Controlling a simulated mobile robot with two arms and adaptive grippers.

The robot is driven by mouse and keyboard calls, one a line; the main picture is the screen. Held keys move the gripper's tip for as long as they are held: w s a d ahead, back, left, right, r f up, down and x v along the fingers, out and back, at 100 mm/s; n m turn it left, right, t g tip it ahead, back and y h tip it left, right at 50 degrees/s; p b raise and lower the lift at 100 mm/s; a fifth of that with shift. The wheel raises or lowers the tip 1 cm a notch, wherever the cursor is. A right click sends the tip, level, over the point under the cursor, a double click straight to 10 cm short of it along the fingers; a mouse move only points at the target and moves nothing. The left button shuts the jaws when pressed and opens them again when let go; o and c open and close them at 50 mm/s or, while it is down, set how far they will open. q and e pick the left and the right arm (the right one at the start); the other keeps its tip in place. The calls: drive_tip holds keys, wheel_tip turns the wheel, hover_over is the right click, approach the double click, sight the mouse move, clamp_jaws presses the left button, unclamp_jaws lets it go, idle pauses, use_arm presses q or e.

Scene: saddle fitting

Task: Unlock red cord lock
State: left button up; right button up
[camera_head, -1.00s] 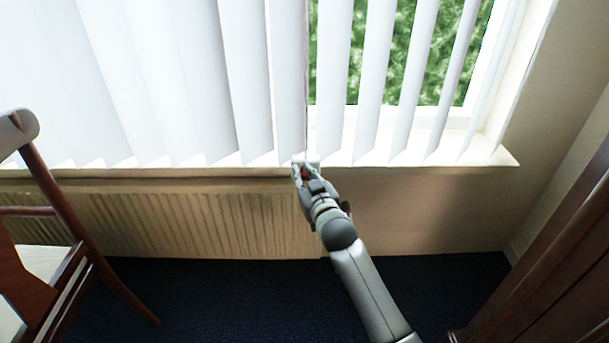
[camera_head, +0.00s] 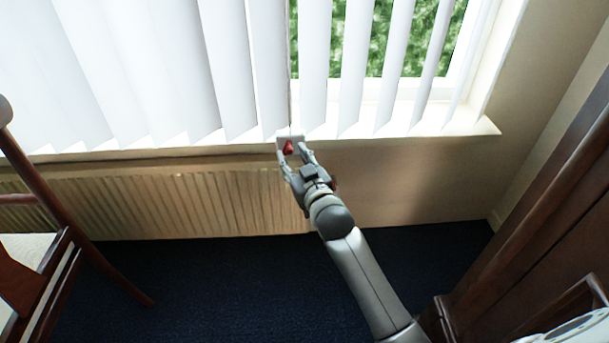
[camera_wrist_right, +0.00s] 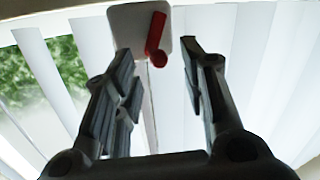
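The red cord lock (camera_head: 288,147) sits on a small white plate (camera_head: 283,136) at the lower edge of the blinds, near the window sill. In the right wrist view the red lever (camera_wrist_right: 156,40) is tilted, its upper end leaning right, on the white plate (camera_wrist_right: 126,24). My right gripper (camera_head: 294,151) is open in front of it. In the wrist view its fingers (camera_wrist_right: 160,60) stand apart, with the lever's lower end showing between the tips; I see no finger touching it. My left gripper is not in view.
White vertical blinds (camera_head: 175,70) hang before the window. A radiator (camera_head: 200,200) stands below the sill. A wooden chair (camera_head: 85,265) is at left, and dark wooden furniture (camera_head: 545,240) at right. The dark blue carpet (camera_head: 240,290) between them is clear.

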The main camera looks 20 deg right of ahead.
drive_tip(key=s, duration=0.7)
drive_tip(key=shift+s+r, duration=0.25)
drive_tip(key=shift+s, duration=0.05)
drive_tip(key=shift+d, duration=0.1)
